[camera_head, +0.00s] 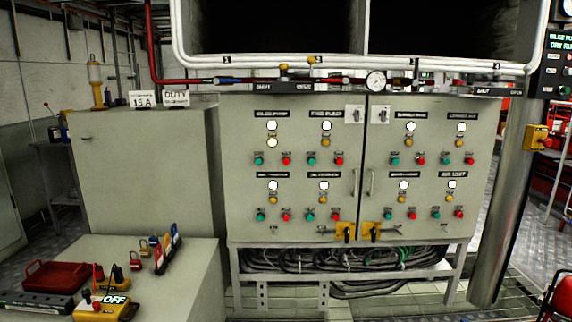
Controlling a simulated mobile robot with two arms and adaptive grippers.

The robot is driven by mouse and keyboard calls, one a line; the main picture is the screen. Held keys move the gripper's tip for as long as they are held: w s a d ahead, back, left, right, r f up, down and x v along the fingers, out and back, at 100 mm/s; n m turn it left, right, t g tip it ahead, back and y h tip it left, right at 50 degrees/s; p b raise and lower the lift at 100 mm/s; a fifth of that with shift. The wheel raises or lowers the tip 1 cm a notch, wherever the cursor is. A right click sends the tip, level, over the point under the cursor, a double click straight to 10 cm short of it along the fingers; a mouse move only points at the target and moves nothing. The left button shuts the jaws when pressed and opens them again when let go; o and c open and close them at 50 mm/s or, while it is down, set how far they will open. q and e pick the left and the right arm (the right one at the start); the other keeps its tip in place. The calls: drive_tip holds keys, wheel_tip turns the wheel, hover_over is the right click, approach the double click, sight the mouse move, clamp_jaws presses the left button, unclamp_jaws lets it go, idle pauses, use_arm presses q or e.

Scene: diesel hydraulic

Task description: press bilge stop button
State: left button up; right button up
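A grey two-door control cabinet (300,199) stands in the middle of the head view. Each door carries labelled groups with white and amber lamps, a green button and a red button. Red buttons show in the upper row (286,160) and lower row (282,216) of the left door. The right door also has them in its upper row (420,160) and lower row (412,215). The labels are too small to tell surely which group is the bilge pump. A dark display (556,62) at the right edge shows partly cut-off text beginning "BILGE PU" and "DRY RU". Neither gripper is in view.
A lower grey cabinet (145,170) stands left. A bench (190,270) at front left holds a red case (53,277), padlocks and a yellow meter reading OFF (103,307). A yellow box with a red knob (537,138) is at right. Floor before the cabinet looks clear.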

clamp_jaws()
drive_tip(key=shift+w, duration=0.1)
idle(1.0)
